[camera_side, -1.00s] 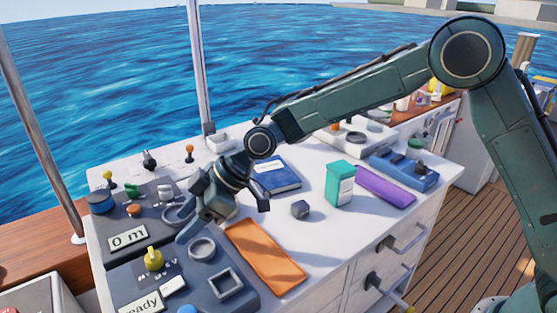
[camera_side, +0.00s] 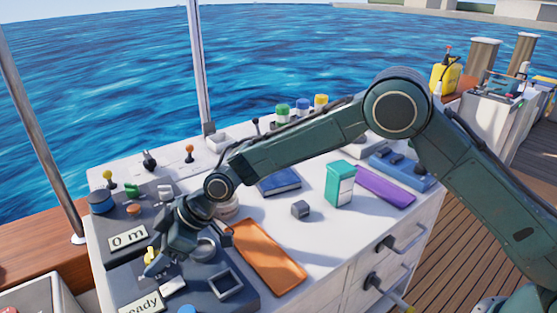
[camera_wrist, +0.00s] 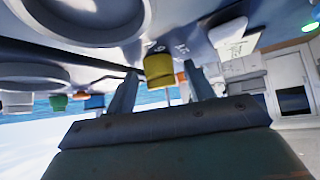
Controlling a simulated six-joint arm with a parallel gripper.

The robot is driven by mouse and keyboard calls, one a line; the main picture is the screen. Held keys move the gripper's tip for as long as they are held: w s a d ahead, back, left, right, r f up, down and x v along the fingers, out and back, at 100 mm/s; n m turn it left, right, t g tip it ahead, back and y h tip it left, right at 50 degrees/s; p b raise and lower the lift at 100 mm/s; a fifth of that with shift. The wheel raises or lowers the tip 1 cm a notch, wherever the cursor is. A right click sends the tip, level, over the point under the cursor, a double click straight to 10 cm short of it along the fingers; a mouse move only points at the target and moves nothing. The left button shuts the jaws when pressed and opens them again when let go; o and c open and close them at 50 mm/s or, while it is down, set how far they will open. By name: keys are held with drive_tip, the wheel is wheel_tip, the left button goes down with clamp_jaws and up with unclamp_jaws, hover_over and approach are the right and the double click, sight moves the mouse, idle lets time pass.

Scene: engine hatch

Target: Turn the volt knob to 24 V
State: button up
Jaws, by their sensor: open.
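The volt knob looks to be the yellow knob (camera_side: 151,262) on the dark front panel (camera_side: 200,293) at the lower left of the side view. Its pointer and scale cannot be read. My gripper (camera_side: 158,262) is right at this knob and partly covers it. In the wrist view the yellow knob (camera_wrist: 159,71) shows between the two fingers of my gripper (camera_wrist: 158,80), which stand apart. I see a gap beside the knob, and I cannot tell whether either finger touches it.
A square frame (camera_side: 226,284) and a round ring (camera_side: 207,247) rise from the panel close to my gripper. An "0 m" display (camera_side: 128,239) is behind, and a "ready" display (camera_side: 140,302) is in front. An orange slab (camera_side: 265,255) lies to the right.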

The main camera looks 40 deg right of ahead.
drive_tip(key=shift+c, duration=0.4)
drive_tip(key=c, duration=0.9)
drive_tip(key=shift+o, duration=0.2)
drive_tip(key=shift+s+m, duration=0.1)
drive_tip(key=shift+m, duration=0.3)
drive_tip(key=m+t, duration=0.1)
drive_tip(key=m+t+h, duration=0.2)
drive_tip(key=m, duration=0.1)
drive_tip(key=shift+s+a, duration=0.2)
drive_tip(key=shift+a, duration=0.05)
drive_tip(key=shift+a+m+t+h, duration=0.1)
drive_tip(key=shift+m+t+h, duration=0.7)
drive_tip(key=shift+m+h, duration=0.85)
drive_tip(key=shift+m+y, duration=0.25)
drive_tip(key=shift+m, duration=0.2)
